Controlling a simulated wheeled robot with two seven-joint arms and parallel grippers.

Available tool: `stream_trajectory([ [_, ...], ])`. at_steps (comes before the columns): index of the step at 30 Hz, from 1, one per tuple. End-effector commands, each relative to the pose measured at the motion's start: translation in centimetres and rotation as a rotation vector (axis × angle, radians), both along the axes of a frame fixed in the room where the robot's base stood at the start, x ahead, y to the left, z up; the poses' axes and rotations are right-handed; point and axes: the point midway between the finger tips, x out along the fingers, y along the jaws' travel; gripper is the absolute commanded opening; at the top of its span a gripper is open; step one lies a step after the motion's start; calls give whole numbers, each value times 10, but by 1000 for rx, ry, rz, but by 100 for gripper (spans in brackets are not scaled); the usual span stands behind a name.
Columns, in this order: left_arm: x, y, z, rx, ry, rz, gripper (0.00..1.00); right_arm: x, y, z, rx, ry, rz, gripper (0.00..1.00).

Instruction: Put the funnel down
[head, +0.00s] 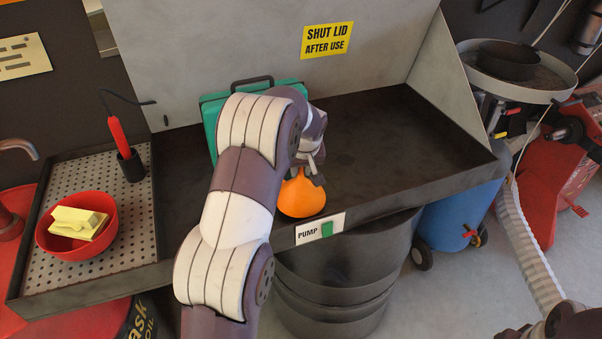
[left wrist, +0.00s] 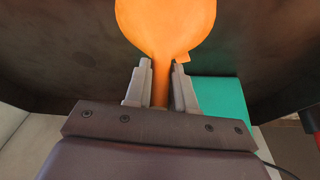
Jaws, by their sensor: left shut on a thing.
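The orange funnel (head: 301,196) is in the dark tray of the parts washer, near its front edge, above the PUMP label. Its wide part is low and its narrow end is up in my left gripper (head: 314,172). In the left wrist view, the funnel (left wrist: 166,28) has its stem between the two fingers of my left gripper (left wrist: 160,88), which is shut on it. I cannot tell whether the funnel's rim touches the tray floor.
A teal case (head: 212,112) with a dark handle stands behind my left arm. A red bowl (head: 76,248) with a yellow block (head: 78,223) and a red-handled tool (head: 117,133) are on the perforated shelf (head: 55,277) at left. The tray floor (head: 400,140) to the right is clear.

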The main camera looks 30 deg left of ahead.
Motion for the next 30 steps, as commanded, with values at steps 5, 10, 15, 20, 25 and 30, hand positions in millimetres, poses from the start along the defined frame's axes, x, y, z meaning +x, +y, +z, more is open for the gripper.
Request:
stream_trajectory([
  [5, 1, 0, -19, 0, -1, 0, 0, 0, 0, 5, 0, 0, 0, 43],
  [10, 1, 0, -20, 0, -2, 1, 0, 0, 0, 4, 0, 0, 0, 43],
  [15, 1, 0, -24, 0, -2, 1, 28, 0, 0, 0, 0, 0, 0, 43],
  [20, 1, 0, -23, 0, -2, 1, 50, 0, 0, 1, 0, 0, 0, 43],
  [25, 1, 0, -22, 0, -1, 1, 50, 0, 0, 2, 0, 0, 0, 43],
  [30, -3, -4, -5, 1, -5, 0, 50, 0, 0, -1, 0, 0, 0, 43],
])
